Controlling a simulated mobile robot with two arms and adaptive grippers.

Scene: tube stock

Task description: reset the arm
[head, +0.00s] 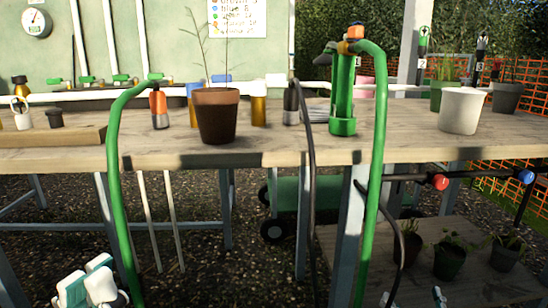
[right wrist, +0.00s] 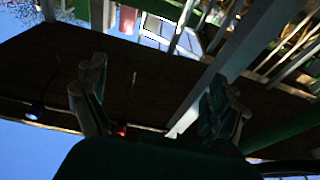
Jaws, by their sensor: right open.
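My left gripper (head: 90,287) shows at the bottom left of the head view, below the table's front edge, as white and teal finger parts. The rest of it is cut off by the frame, and whether its jaws are apart is unclear. My right gripper (head: 412,298) barely shows at the bottom edge of the head view, right of the green hose. In the right wrist view its two fingers (right wrist: 158,78) stand wide apart with nothing between them. Both grippers are low, in front of the bench and apart from the things on it.
A wooden bench (head: 270,158) carries a brown pot (head: 216,116), a white pot (head: 461,110), a green tube holder (head: 342,105) and several bottles. Green hoses (head: 117,190) hang over its front edge. Potted plants (head: 449,258) stand on a low shelf at the right.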

